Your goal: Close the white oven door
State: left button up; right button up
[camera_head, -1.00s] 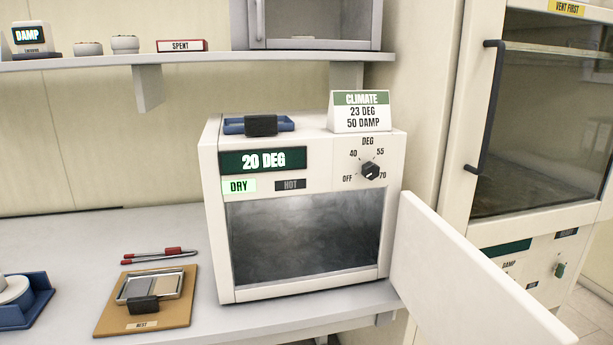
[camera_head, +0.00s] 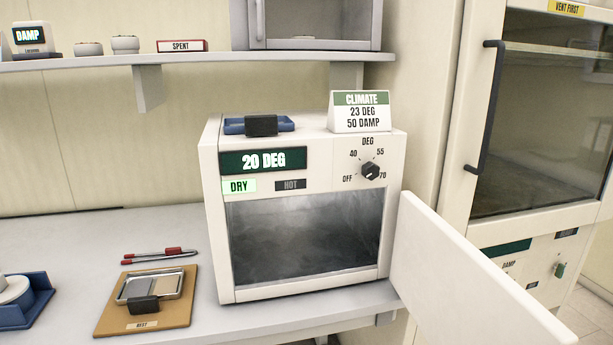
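The white oven (camera_head: 302,290) stands on the bench in the middle of the head view. Its white door (camera_head: 465,280) is swung wide open, hinged at the right side and reaching toward the lower right. The oven chamber (camera_head: 305,237) looks empty from here. The front shows a "20 DEG" display (camera_head: 263,160), a lit "DRY" label, a "HOT" label and a black dial (camera_head: 371,171). Neither of my grippers is in view.
A blue tray (camera_head: 258,124) and a climate sign (camera_head: 360,112) sit on the oven. A tall glass-door cabinet (camera_head: 470,190) stands behind the open door.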

aim_at(454, 293)
jog(key=i+l+u, duration=0.2)
jog(key=l+u, duration=0.3)
jog(key=l, duration=0.8)
jog(key=l+u, duration=0.45)
jog(key=l, duration=0.8)
